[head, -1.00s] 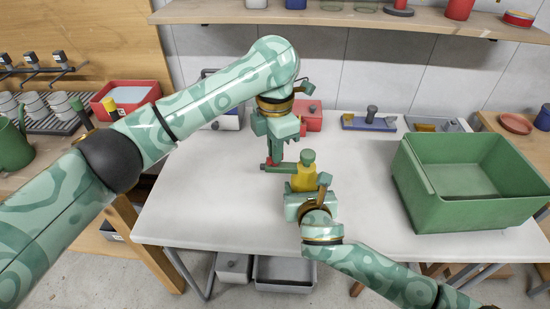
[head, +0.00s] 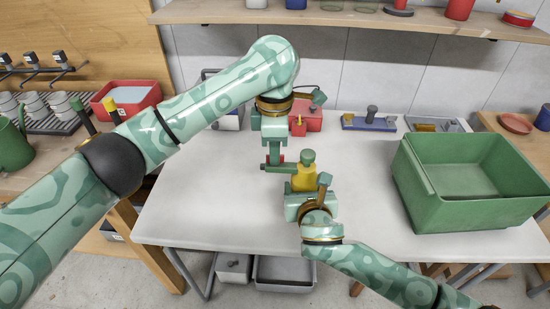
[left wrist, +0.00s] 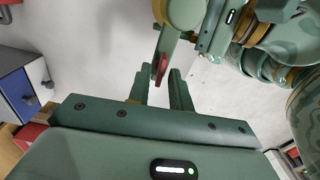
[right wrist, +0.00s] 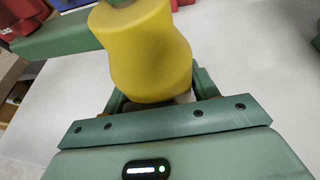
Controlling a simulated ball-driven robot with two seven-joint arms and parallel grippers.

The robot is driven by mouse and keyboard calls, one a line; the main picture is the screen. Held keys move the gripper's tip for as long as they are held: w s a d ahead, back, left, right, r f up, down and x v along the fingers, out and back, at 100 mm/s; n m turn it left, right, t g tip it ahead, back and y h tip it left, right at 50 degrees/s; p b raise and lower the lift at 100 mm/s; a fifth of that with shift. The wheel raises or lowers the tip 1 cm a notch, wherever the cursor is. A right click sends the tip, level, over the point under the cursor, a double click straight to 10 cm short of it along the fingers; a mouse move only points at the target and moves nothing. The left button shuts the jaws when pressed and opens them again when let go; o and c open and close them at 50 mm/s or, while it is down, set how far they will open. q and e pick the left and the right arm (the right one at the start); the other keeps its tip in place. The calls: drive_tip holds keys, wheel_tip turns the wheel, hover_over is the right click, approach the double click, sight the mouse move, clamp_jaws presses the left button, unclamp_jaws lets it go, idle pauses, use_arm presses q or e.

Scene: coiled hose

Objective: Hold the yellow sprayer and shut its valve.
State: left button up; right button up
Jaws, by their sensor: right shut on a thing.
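The yellow sprayer (head: 304,180) stands upright over the white table with a green cap on top and a green nozzle arm (head: 283,169) pointing left. My right gripper (head: 303,194) is shut on its yellow body, which fills the upper middle of the right wrist view (right wrist: 147,52). My left gripper (head: 275,156) points down at the nozzle arm. In the left wrist view its two fingers stand apart, with the red valve lever (left wrist: 161,68) between their tips. A gap shows beside the lever, so the fingers do not look clamped on it.
A green bin (head: 450,215) stands at the table's right. A red box (head: 307,115) and a blue tray (head: 368,123) stand at the back edge, the red box just behind my left gripper. The table (head: 190,215) is bare to the left.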

use_arm(q)
drive_tip(key=shift+r, duration=0.1)
use_arm(e)
drive_tip(key=shift+f, duration=0.1)
use_arm(q)
drive_tip(key=shift+r, duration=2.9)
use_arm(e)
drive_tip(key=o, duration=1.3)
use_arm(q)
drive_tip(key=r+p, duration=0.2)
drive_tip(key=r, duration=0.1)
drive_tip(key=r+p, duration=0.1)
drive_tip(key=r, duration=0.1)
drive_tip(key=shift+s+r+p, duration=0.2)
drive_tip(key=shift+s+p, duration=0.15)
drive_tip(key=shift+p, duration=0.05)
use_arm(e)
drive_tip(key=v, duration=0.9)
